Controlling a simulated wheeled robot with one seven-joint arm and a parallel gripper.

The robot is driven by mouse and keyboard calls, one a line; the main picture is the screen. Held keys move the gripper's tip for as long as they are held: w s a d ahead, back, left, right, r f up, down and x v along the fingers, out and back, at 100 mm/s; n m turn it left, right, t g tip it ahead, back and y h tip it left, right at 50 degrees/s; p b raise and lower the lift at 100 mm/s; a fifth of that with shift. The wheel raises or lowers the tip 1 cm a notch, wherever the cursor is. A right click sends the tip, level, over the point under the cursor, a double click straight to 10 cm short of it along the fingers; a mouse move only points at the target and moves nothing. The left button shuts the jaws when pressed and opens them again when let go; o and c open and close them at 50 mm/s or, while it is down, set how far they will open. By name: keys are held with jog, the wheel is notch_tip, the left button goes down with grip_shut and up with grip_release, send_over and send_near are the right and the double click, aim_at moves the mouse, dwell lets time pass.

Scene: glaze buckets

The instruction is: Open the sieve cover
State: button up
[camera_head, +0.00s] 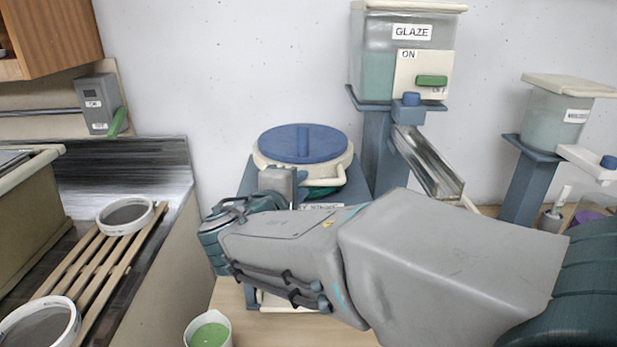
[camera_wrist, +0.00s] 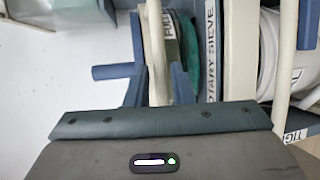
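The sieve cover (camera_head: 303,143) is a round blue lid with an upright blue knob. It lies flat and closed on the cream rim (camera_head: 270,168) of the rotary sieve, and a cream loop handle (camera_head: 322,181) sticks out at the front. In the wrist view the picture is turned sideways; the blue cover shows edge-on with its knob (camera_wrist: 113,72) pointing left. My gripper (camera_wrist: 157,118) is at the front of the sieve, just below the cover. My arm hides most of the sieve body.
A glaze dispenser (camera_head: 408,60) with a metal chute (camera_head: 430,165) stands right of the sieve. A second dispenser (camera_head: 555,115) is farther right. A green-filled cup (camera_head: 208,330) is at the front. Round sieves lie on a wooden rack (camera_head: 95,262) at left. The space above the cover is clear.

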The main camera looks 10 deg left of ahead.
jog(key=shift+x, duration=1.25)
